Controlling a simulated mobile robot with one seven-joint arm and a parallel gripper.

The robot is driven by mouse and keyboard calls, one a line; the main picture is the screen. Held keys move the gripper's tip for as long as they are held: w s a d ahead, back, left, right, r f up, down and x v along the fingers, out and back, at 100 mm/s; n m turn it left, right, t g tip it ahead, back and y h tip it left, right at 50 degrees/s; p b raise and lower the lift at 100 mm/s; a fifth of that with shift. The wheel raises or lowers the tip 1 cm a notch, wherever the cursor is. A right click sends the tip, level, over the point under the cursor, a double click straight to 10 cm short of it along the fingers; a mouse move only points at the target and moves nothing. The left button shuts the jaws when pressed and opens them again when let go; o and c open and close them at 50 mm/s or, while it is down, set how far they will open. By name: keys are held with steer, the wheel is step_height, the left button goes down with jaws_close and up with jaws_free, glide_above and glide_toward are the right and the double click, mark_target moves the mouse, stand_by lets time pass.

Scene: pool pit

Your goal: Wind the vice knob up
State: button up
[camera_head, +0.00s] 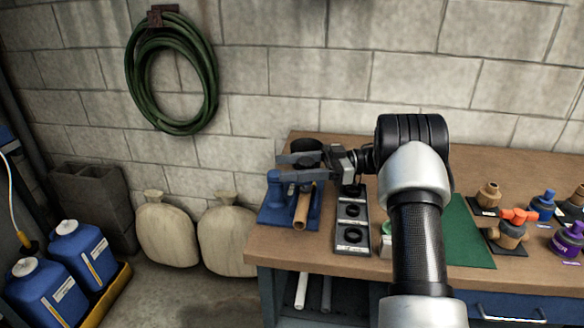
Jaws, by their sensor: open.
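The blue vice (272,207) stands at the left end of the workbench, with a tan pipe (302,210) lying through it. My gripper (278,167) reaches in from the right over the top of the vice. Its two grey fingers point left and are apart, one beyond the other. The fingers hide the upper part of the vice. I cannot clearly make out the knob or whether a finger touches it. A dark round thing (307,147) shows just behind the farther finger; I cannot tell if it belongs to the vice.
A black tray with round recesses (352,239) lies right of the vice. A green mat (467,235) and several fittings, one with an orange handle (518,215), lie farther right. A block wall (350,70) stands behind the bench (375,268). Sacks (228,240) stand on the floor left.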

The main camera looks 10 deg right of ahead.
steer(key=d+p, duration=0.2)
steer(key=d, duration=1.5)
steer(key=shift+d, duration=0.25)
steer(key=shift+s, duration=0.1)
